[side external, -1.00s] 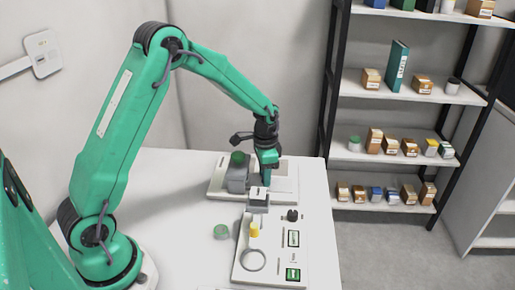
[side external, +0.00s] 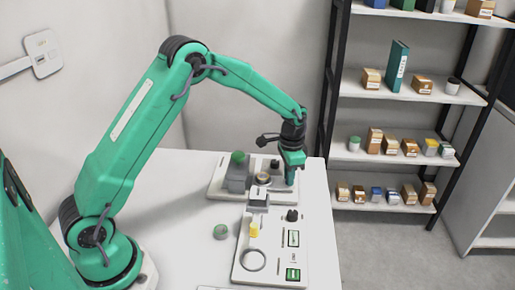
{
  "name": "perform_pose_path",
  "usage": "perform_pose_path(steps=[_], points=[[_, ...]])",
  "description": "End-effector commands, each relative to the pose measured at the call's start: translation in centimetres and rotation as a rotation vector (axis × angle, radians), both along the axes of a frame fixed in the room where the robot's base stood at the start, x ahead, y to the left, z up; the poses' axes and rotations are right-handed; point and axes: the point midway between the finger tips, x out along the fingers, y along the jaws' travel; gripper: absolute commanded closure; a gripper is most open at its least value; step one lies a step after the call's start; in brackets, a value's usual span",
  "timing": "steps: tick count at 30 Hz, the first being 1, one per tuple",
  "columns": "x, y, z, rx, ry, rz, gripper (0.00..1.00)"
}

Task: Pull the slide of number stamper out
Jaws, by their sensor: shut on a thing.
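The number stamper (side external: 237,178) is a grey block with a green knob on top. It stands on a white base plate (side external: 216,190) at the back of the white table. Its slide (side external: 263,180), with a round seat on it, shows to the right of the block. My gripper (side external: 291,181) points down at the right end of the slide, near the right edge of the base plate. It is shut on the slide; the fingers hide the gripped part.
A small grey box with a white top (side external: 258,197) stands just in front of the slide. A white panel (side external: 243,274) in front carries a yellow piece (side external: 254,229), a ring and a black knob (side external: 292,215). A green-topped round piece (side external: 221,231) lies left of it.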

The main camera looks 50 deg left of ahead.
Motion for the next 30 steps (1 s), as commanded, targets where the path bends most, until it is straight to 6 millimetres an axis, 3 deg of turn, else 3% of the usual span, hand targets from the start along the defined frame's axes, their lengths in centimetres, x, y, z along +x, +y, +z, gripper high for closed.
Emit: perform_pose_path(steps=[6, 18, 19, 21, 30], points=[[2.0, -1.9, 0.1, 0.000, -0.005, 0.000, 1.00], [2.5, -2.4, 0.1, -0.001, -0.012, -0.002, 1.00], [2.5, -2.4, 0.1, 0.000, -0.011, -0.002, 0.77], [2.5, -2.4, 0.1, -0.001, -0.010, -0.002, 0.63], [2.3, -2.3, 0.1, 0.000, -0.004, 0.000, 0.61]])
